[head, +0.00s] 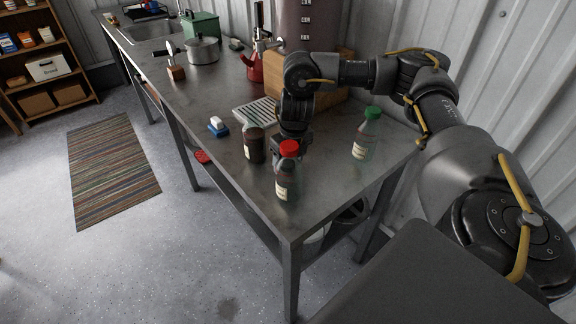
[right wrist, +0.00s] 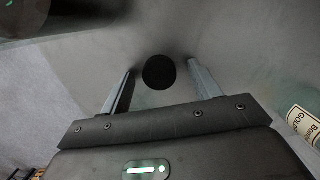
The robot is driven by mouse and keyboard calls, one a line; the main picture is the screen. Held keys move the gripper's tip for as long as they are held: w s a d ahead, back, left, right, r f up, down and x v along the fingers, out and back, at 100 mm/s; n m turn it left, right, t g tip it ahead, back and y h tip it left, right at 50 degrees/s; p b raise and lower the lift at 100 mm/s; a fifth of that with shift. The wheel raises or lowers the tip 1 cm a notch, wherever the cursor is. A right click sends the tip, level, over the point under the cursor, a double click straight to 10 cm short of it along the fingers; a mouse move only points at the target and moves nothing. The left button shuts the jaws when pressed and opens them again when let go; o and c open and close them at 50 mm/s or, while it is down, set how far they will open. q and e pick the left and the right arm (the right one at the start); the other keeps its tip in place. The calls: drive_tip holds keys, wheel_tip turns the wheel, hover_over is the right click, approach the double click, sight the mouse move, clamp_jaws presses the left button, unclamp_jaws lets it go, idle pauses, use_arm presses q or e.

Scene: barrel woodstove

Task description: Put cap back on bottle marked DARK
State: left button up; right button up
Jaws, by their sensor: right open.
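A dark brown bottle (head: 254,147) with a pale label stands upright on the metal table; its label is too small to read and I see no bright cap on it. A black round cap (right wrist: 159,72) lies on the tabletop in the right wrist view, between the two spread fingers of my right gripper (right wrist: 160,88). The fingers are apart from the cap. In the head view my right gripper (head: 284,152) points down beside the brown bottle, partly hidden behind the red-capped bottle (head: 287,178). The cap is hidden there. My left gripper is not in view.
A green-capped bottle (head: 367,132) stands to the right. A label (right wrist: 303,125) reading about "GOLD" shows in the right wrist view. A blue-and-white block (head: 218,127), a ribbed white tray (head: 255,112) and a wooden box (head: 325,88) lie behind. The table's front corner is clear.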

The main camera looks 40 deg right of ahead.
drive_tip(key=c, duration=1.1)
drive_tip(key=shift+r, duration=0.1)
wheel_tip(320, 180, up, 10)
drive_tip(key=shift+f+p, duration=0.1)
drive_tip(key=shift+p, duration=0.7)
